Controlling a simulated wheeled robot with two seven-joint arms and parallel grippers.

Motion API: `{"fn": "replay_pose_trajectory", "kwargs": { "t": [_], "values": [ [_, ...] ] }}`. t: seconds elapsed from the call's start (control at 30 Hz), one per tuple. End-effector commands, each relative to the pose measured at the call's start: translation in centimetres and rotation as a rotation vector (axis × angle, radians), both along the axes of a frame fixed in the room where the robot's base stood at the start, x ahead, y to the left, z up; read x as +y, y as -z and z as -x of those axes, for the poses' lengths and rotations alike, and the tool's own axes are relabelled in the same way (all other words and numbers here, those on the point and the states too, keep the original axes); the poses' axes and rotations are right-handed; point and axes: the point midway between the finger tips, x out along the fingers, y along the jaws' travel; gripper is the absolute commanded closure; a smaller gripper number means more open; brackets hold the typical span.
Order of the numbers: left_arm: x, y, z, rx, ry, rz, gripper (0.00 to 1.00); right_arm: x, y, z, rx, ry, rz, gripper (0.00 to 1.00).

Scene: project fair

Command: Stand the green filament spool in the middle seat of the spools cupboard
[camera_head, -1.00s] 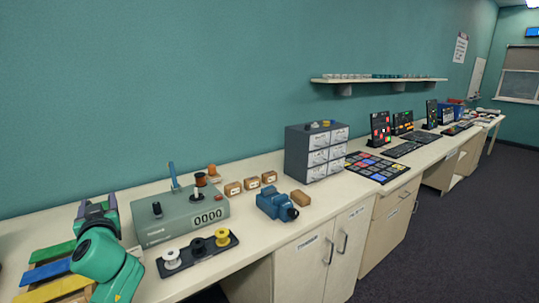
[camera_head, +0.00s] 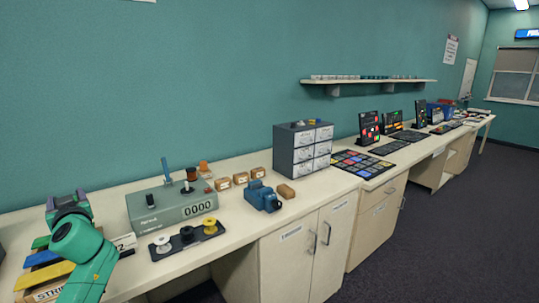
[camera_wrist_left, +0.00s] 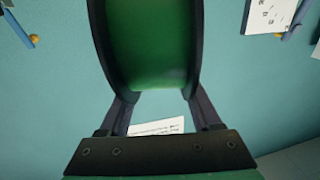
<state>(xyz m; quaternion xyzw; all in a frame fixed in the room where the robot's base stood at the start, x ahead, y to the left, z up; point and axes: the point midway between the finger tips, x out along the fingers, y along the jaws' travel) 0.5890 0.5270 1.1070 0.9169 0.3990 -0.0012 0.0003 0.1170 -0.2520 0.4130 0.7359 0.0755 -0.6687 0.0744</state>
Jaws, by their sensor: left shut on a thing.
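The green filament spool (camera_wrist_left: 155,55) fills the top middle of the left wrist view, its green barrel between two dark flanges. My left gripper (camera_head: 68,202) is raised at the left of the head view, above the left end of the bench. It is shut on the spool, with a finger on either side in the left wrist view. The spool cannot be made out in the head view. A closed two-door cupboard (camera_head: 318,248) sits under the bench; its labels are too small to read, so I cannot tell whether it is the spools cupboard. My right gripper is not in view.
A dark tray (camera_head: 172,252) holds a white, a black and a yellow spool near the bench's front edge. Behind it stands a grey-green counter box (camera_head: 166,209). A blue device (camera_head: 262,197) and a grey drawer unit (camera_head: 288,150) stand further right. The floor (camera_head: 440,235) at right is clear.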

Motion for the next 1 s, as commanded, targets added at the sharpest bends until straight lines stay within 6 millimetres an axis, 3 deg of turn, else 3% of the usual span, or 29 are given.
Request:
{"fn": "replay_pose_trajectory", "kwargs": {
  "t": [0.27,0.7,0.9,1.0],
  "values": [
    [5.2,-1.4,1.0,-0.002,-0.108,-0.002,1.00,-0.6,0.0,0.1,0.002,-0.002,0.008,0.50],
    [1.5,-9.4,3.1,-0.008,-0.176,0.005,1.00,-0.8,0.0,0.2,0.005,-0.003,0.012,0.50],
    [-1.3,-12.5,3.9,-0.007,-0.136,-0.002,1.00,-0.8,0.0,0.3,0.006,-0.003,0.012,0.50],
    [-2.1,-13.2,4.1,-0.002,-0.119,-0.009,1.00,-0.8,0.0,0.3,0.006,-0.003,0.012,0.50]
  ]
}}
